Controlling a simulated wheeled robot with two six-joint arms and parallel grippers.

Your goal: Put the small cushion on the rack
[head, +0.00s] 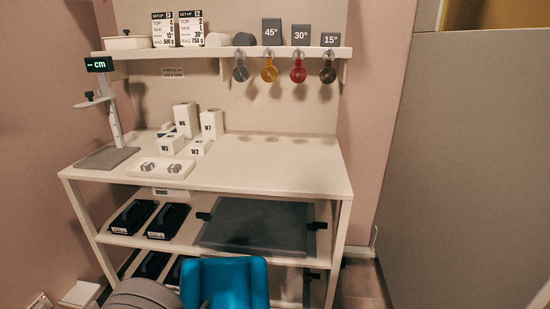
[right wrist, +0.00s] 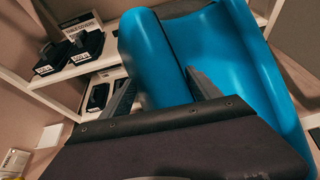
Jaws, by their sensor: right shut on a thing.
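In the right wrist view the cushion (right wrist: 235,50) fills much of the picture. My right gripper (right wrist: 160,80) is shut on its rounded lobe, one dark finger on each side; the cushion hides part of the fingers. The rack is a cream shelf unit (head: 270,175) with a bare top at right and front. Its lower shelves also show in the right wrist view (right wrist: 75,78). My left gripper is not seen.
Small white boxes (head: 185,118) and a height gauge (head: 110,120) stand on the top's left. Wedges (head: 272,32) and hanging tapes (head: 298,72) line the upper shelf. A grey panel (head: 470,170) stands at right.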

